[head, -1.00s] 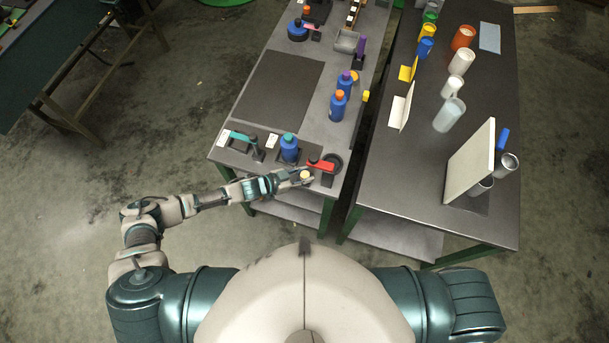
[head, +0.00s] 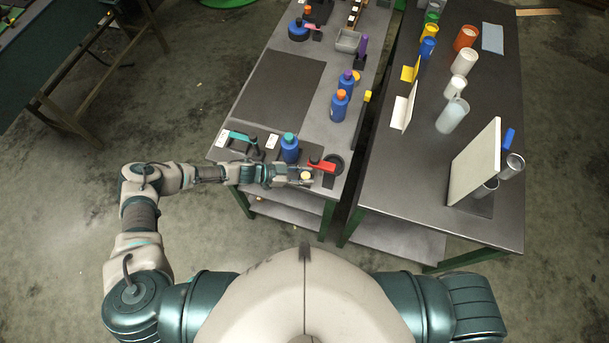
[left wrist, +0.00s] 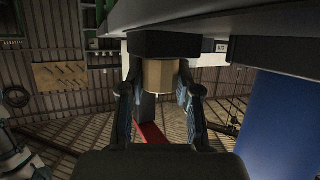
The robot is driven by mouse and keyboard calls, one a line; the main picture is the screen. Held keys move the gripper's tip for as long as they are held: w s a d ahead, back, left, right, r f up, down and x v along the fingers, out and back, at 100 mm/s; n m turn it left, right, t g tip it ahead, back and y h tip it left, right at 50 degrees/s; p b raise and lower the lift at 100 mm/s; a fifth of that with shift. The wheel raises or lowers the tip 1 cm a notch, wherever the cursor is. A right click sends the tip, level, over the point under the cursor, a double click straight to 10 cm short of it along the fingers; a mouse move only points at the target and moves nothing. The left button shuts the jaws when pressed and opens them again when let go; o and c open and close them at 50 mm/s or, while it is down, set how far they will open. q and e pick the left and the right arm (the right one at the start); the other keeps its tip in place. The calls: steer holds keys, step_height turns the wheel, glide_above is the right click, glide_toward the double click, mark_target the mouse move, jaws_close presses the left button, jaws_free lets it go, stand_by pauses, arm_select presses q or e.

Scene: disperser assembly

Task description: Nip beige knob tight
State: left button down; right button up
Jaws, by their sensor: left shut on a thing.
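The beige knob (head: 306,176) sits at the near edge of the left table, beside a red lever (head: 322,165). In the left wrist view the beige knob (left wrist: 160,76) is a short faceted cylinder against a black block (left wrist: 166,43). My left gripper (head: 302,177) reaches in from the left at the table edge. In the left wrist view its two fingers stand on either side of the knob, shut on it. The fingers hide the knob's sides. My right gripper is not in view.
A blue bottle with a teal cap (head: 289,147) stands close behind the gripper. A teal-handled tool (head: 242,139) is to its left and a black ring (head: 333,162) to the right. The dark mat (head: 280,85) is bare. A second table (head: 400,190) stands on the right.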

arm_select(q)
steer(key=shift+w, duration=0.1)
steer(key=c, duration=0.8)
jaws_free()
steer(key=v, duration=1.2)
steer(key=shift+f, duration=0.1)
steer(key=shift+w, duration=0.1)
